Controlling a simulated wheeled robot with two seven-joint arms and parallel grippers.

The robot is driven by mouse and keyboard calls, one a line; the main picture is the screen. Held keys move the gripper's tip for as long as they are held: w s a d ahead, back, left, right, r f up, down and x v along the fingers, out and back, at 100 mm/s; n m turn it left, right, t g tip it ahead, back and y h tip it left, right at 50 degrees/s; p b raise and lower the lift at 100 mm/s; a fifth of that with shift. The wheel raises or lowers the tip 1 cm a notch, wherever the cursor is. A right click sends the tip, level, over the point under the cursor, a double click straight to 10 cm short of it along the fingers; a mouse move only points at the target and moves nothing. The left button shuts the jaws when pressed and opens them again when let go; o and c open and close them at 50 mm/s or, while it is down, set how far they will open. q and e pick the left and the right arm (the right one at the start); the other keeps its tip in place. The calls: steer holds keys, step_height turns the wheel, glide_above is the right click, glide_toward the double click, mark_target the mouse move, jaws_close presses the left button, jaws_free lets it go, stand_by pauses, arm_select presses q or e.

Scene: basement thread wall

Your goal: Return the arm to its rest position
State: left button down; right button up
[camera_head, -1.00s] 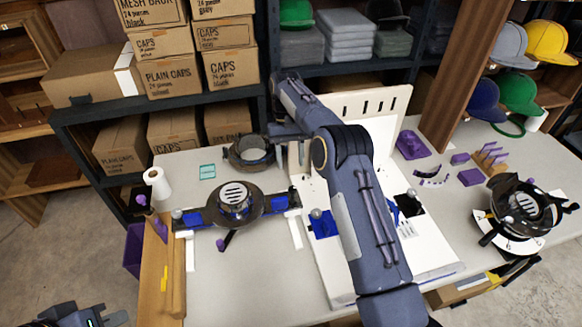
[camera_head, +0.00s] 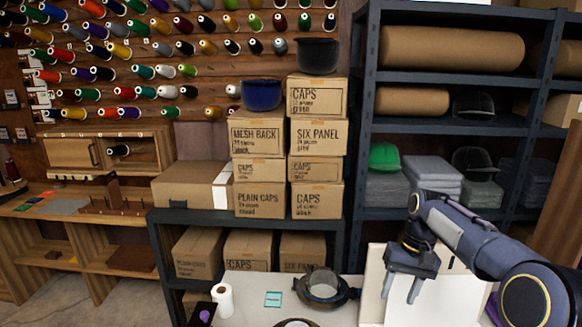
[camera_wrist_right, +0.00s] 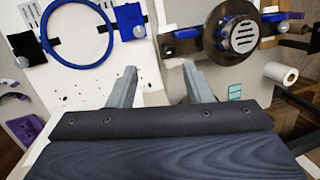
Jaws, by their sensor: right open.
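My right arm comes in from the right in the head view. Its gripper (camera_head: 401,287) hangs with fingers pointing down in front of a white upright board (camera_head: 440,301). The fingers are apart with nothing between them. In the right wrist view the gripper (camera_wrist_right: 158,84) is also open and empty, above the white board with a blue ring (camera_wrist_right: 77,33) and a dark hoop fixture with a slotted round disc (camera_wrist_right: 240,36). My left gripper is not in the head view.
A dark ring (camera_head: 322,288), a white roll (camera_head: 223,300) and a teal card (camera_head: 273,299) are on the table. Stacked cap boxes (camera_head: 260,190) stand behind on a dark shelf. A metal rack (camera_head: 365,130) rises behind the arm. Thread spools cover the back wall.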

steer(key=s+a+r+t+y, duration=0.1)
steer(key=s+r+t, duration=0.15)
steer(key=s, duration=0.85)
steer(key=s+r+t, duration=0.2)
steer(key=s+t, duration=0.1)
steer(key=s, duration=0.8)
steer(key=s+a+f+t, duration=0.1)
steer(key=s+a+f, duration=0.2)
steer(key=s+f, duration=0.2)
steer(key=s, duration=0.3)
steer(key=shift+s+a+t, duration=0.2)
steer(key=shift+s+t, duration=0.05)
steer(key=shift+t, duration=0.1)
